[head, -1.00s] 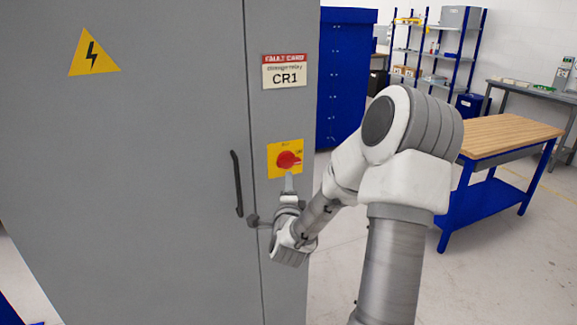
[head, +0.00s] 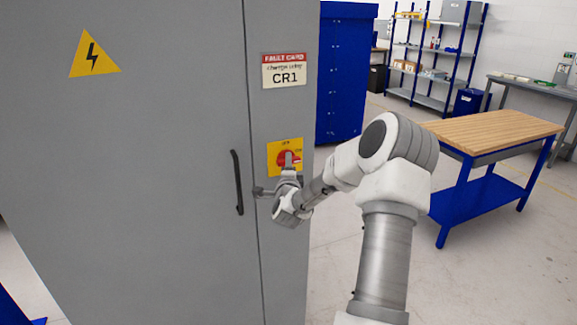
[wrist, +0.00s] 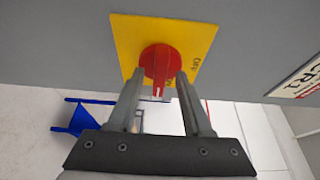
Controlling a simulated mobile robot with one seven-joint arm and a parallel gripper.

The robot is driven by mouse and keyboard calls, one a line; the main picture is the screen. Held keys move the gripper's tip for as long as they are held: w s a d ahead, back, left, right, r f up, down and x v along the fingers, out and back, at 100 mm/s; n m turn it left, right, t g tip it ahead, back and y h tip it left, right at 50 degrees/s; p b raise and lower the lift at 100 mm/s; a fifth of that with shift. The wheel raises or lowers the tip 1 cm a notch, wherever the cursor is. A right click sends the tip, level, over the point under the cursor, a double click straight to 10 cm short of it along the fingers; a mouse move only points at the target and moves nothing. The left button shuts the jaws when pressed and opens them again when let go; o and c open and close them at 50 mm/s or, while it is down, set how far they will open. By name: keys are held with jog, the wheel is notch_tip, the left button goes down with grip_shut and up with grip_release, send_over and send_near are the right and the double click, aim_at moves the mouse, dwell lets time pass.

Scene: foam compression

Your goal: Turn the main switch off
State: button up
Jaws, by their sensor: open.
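The main switch is a red rotary knob (head: 285,158) on a yellow plate (head: 273,169) on the grey cabinet (head: 150,190). In the wrist view the red knob (wrist: 160,63) sits on its yellow plate (wrist: 125,40), its handle bar pointing down the picture between my fingers. My gripper (wrist: 160,73) is open, one finger on each side of the knob's handle. I cannot tell whether either finger touches it. In the head view my gripper (head: 289,160) covers part of the knob.
A black door handle (head: 237,183) is left of the switch. A fault card (head: 284,71) reading CR1 is above it. A wood-topped workbench (head: 495,130) stands to the right, with a blue cabinet (head: 345,75) behind. The floor between is clear.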

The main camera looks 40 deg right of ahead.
grip_shut()
jog(key=shift+f+b, duration=0.2)
jog(key=shift+b, duration=0.5)
jog(key=shift+s+d+f+n+t+y+b, duration=0.15)
jog(key=shift+n+t+y+b, duration=0.9)
jog(key=shift+n+b, duration=3.4)
jog(key=shift+w+d+f+n+t+y+b, duration=0.15)
jog(key=shift+n+t+y+b, duration=0.9)
jog(key=shift+n+b, duration=3.35)
jog(key=shift+s+d+f+n+t+y+b, duration=0.35)
jog(key=shift+n+t+b, duration=1.65)
jog(key=shift+b, duration=4.5)
jog(key=shift+w+a+r+n+g+y, duration=0.15)
jog(key=shift+r+n+g+y, duration=0.2)
jog(key=shift+n, duration=0.2)
grip_release()
